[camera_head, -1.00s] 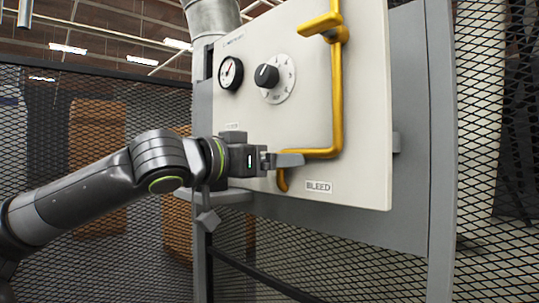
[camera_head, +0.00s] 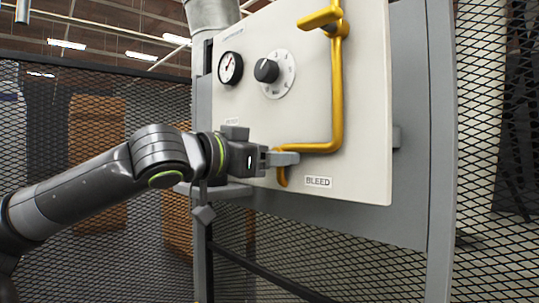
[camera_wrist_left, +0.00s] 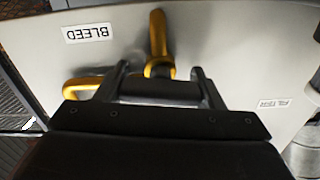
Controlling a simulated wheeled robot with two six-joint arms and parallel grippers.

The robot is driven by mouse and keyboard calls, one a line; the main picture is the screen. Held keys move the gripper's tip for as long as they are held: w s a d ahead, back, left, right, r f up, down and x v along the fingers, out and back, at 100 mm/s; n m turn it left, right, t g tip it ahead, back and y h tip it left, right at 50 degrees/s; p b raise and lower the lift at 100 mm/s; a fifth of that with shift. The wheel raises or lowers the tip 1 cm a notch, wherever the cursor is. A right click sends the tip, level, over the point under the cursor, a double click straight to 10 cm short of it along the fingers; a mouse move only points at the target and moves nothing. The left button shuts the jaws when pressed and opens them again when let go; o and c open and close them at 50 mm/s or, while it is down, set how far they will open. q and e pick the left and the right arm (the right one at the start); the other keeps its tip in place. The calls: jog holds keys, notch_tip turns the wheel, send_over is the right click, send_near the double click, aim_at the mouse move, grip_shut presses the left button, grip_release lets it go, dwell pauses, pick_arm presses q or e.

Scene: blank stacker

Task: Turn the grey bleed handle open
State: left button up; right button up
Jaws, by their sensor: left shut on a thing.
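The grey bleed handle (camera_head: 286,159) is a short lever at the yellow pipe's lower bend, just above the BLEED label (camera_head: 318,182). It lies roughly level in the head view. In the wrist view, my left gripper's fingers (camera_wrist_left: 160,82) stand on either side of a dark grey bar, and the yellow pipe end (camera_wrist_left: 157,40) lies just beyond. My right gripper is not in view.
The pale panel (camera_head: 365,110) carries a gauge (camera_head: 230,68) and a black selector knob (camera_head: 266,71). The yellow pipe (camera_head: 337,90) runs up the panel, with a yellow handle (camera_head: 320,18) at the top. Mesh fencing (camera_head: 488,140) stands around.

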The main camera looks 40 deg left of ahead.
pick_arm(q)
jog(key=shift+d+f+m, duration=0.1)
jog(key=shift+m, duration=3.95)
jog(key=shift+d+f+m, duration=0.1)
jog(key=shift+m, duration=3.95)
jog(key=o, duration=1)
